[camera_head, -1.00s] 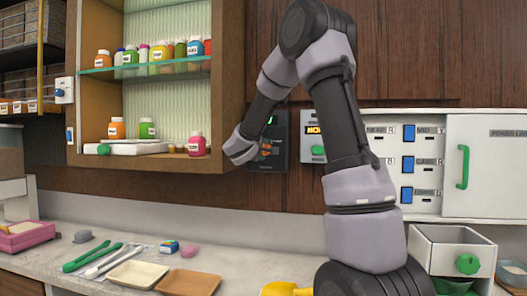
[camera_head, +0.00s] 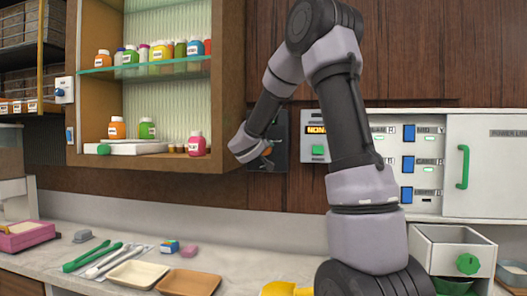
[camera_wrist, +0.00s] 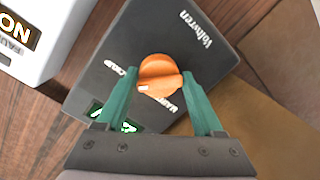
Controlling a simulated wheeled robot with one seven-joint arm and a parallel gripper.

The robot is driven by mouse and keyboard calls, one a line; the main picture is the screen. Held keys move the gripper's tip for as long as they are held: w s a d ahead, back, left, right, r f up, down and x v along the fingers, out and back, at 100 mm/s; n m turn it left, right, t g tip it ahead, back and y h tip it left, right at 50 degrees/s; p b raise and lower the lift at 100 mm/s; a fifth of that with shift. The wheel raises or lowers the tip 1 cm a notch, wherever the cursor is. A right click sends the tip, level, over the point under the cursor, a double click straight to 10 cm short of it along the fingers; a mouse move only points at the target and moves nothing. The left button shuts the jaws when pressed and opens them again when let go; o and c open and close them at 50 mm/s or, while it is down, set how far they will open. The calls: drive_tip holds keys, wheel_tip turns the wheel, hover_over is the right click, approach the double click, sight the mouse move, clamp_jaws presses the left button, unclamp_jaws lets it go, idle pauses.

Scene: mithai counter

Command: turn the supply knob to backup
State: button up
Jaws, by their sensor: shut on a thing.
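The supply knob (camera_wrist: 160,72) is orange and sits on a dark panel (camera_wrist: 205,60) marked with a word like "Voltwren". My gripper (camera_wrist: 160,80) has its two green fingers on either side of the knob and is shut on it. A white mark on the knob's lower left edge lies between a partly hidden label that seems to read "BACKUP" on the left and one like "MAINS" below. In the head view my gripper (camera_head: 267,157) is at the dark panel (camera_head: 281,150) on the wall, covering much of it.
A wooden cabinet (camera_head: 230,80) with bottles stands close left of my gripper. A white box with a lit display (camera_head: 316,130) and green button is just right of the panel. A counter (camera_head: 250,262) with trays and tongs lies below.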

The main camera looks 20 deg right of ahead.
drive_tip(key=shift+d+r+m, duration=0.1)
drive_tip(key=shift+r+m, duration=0.1)
drive_tip(key=shift+m, duration=0.1)
drive_tip(key=o, duration=1.3)
drive_tip(key=shift+f, duration=0.1)
drive_tip(key=v, duration=1.1)
